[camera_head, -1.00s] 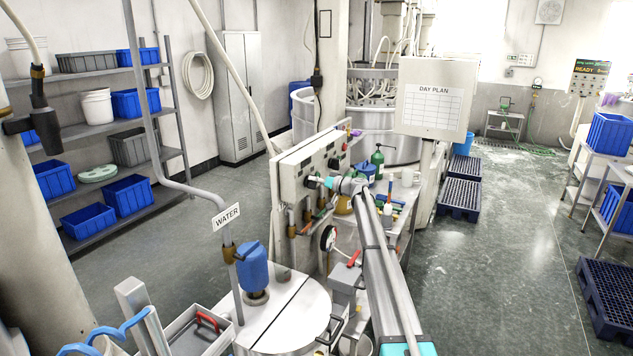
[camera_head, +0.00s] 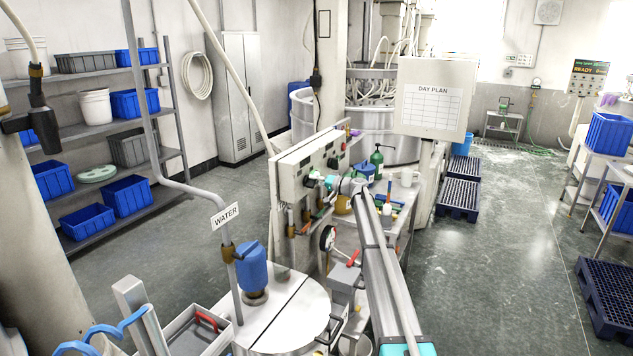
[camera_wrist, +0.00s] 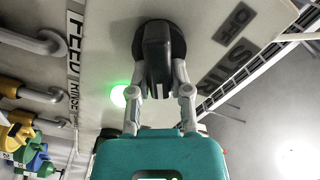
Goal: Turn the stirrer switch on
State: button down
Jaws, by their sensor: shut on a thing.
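The black rotary switch knob (camera_wrist: 157,55) fills the upper middle of the wrist view, on a pale panel. My gripper (camera_wrist: 160,80) is shut on this knob, with one grey finger on each side of it. A lit green lamp (camera_wrist: 118,95) shows on the panel beside the left finger. A dark label with OFF (camera_wrist: 236,20) lies right of the knob; a second label near it is only partly readable. In the head view, my gripper (camera_head: 318,180) is at the front of the control panel (camera_head: 288,182), and the knob is too small to tell there.
Open floor (camera_head: 500,270) lies to the right.

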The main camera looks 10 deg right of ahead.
jog(key=shift+a, duration=0.1)
jog(key=c, duration=0.6)
grip_release()
jog(key=shift+o, duration=0.2)
jog(key=v, duration=1.2)
jog(key=shift+f, duration=0.1)
